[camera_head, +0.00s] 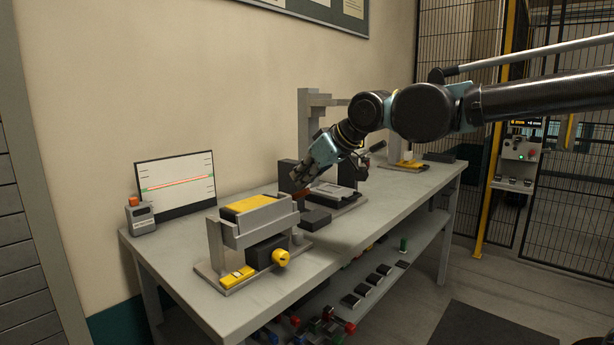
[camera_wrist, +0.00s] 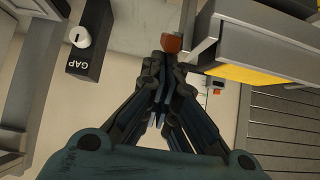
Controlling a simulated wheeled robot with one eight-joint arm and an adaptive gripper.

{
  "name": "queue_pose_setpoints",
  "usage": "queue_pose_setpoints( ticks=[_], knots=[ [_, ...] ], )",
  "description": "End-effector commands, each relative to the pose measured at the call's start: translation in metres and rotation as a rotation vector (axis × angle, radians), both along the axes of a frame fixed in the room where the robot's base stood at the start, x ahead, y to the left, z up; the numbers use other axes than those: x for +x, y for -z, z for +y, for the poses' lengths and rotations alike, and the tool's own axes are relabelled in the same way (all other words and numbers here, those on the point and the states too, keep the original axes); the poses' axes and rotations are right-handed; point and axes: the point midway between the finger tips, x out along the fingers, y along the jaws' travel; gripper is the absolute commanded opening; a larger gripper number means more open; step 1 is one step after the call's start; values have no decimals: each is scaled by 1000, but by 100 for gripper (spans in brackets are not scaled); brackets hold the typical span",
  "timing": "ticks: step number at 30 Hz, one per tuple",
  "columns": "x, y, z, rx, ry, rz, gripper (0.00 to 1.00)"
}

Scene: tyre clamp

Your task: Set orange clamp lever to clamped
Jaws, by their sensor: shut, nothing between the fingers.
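An orange-brown lever end (camera_wrist: 172,42) shows just beyond my fingertips in the wrist view. It looks very close to them, but I cannot tell whether they touch. The rest of the lever is hidden or hard to make out. In the head view a small orange-brown patch (camera_head: 300,194) shows below the gripper, partly hidden. My gripper (camera_wrist: 165,62) is shut and empty, its fingers together. In the head view my gripper (camera_head: 300,181) points down over the middle of the bench, between the yellow-topped fixture (camera_head: 265,237) and the grey fixture behind it.
A black block marked GAP with a white knob (camera_wrist: 83,38) lies left of the fingers in the wrist view. A screen (camera_head: 175,185) and a small box with an orange top (camera_head: 140,217) stand at the left of the bench (camera_head: 170,262). The bench's front strip is clear.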

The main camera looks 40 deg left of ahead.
Motion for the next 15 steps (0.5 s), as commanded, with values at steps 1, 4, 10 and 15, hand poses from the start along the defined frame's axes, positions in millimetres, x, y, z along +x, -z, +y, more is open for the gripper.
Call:
queue_pose_setpoints(
  ticks=[1,4,10,15],
  knots=[
    [0,1,2,0,0,0,0],
    [1,3,5,0,0,0,0],
    [1,4,7,0,0,0,0],
    [1,4,7,-1,0,0,0]
  ],
)
